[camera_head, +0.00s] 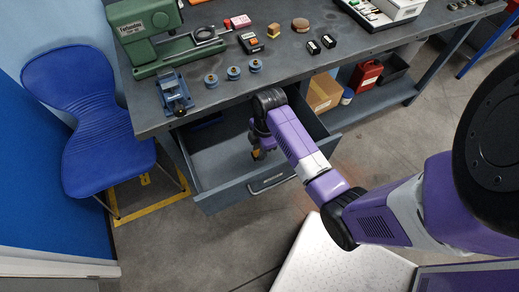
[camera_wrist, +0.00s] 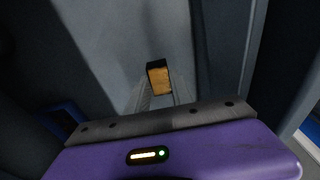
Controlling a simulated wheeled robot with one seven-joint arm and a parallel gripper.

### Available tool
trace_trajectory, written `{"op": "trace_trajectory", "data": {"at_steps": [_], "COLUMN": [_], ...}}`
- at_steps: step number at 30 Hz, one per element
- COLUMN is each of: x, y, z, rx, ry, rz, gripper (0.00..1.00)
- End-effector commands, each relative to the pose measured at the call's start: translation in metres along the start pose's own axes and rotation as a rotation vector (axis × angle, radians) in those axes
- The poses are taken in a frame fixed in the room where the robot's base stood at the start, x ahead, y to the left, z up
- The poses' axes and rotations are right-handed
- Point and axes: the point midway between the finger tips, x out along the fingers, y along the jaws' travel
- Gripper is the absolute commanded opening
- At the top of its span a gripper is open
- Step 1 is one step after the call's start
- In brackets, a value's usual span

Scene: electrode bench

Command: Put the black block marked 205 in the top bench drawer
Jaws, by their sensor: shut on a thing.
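My gripper (camera_head: 257,154) is inside the open top bench drawer (camera_head: 218,186), above its floor. It is shut on a small block (camera_wrist: 159,78) with a tan face and a dark upper end. The block sits between the two grey fingers in the wrist view. No 205 marking can be read on it, so I cannot tell whether it is the marked block. Two small black blocks with pale labels, a left one (camera_head: 313,47) and a right one (camera_head: 328,41), stand on the bench top. Their numbers are too small to read.
The bench top (camera_head: 290,68) holds a green machine (camera_head: 160,45), a blue vise (camera_head: 174,92), several blue-grey round pieces (camera_head: 233,73) and a boxed meter (camera_head: 251,42). A blue chair (camera_head: 85,110) stands left. A red canister (camera_head: 367,75) is on the lower shelf.

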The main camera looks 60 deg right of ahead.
Motion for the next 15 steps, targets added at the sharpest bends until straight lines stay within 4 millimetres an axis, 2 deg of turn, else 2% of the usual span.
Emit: {"op": "trace_trajectory", "data": {"at_steps": [15], "x": [0.012], "y": [0.0], "z": [0.001], "rx": [0.0], "ry": [0.0], "rz": [0.001], "gripper": [0.0]}}
